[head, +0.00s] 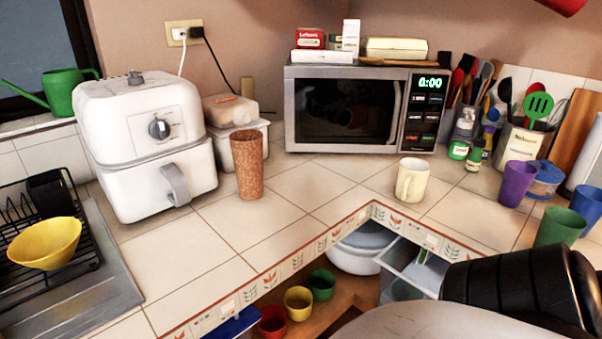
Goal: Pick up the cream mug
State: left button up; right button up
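The cream mug (413,181) stands upright on the white tiled counter (310,187), in front of the microwave's right side and close to the counter's inner corner edge. Its handle faces toward me. Nothing touches it. Neither of my grippers is visible in the head view. A black ribbed part and a grey rounded part fill the lower right; they look like my own arm, with no fingers showing.
The microwave (345,112) stands behind the mug. A brown speckled cup (248,165) and white air fryer (150,145) are left. A purple cup (516,184) and other cups are right. Below the edge are a partly open drawer (410,268) and a shelf with bowls.

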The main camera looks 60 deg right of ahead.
aim_at(413, 173)
jog(key=u, duration=0.45)
jog(key=k, duration=0.75)
jog(key=z, duration=1.65)
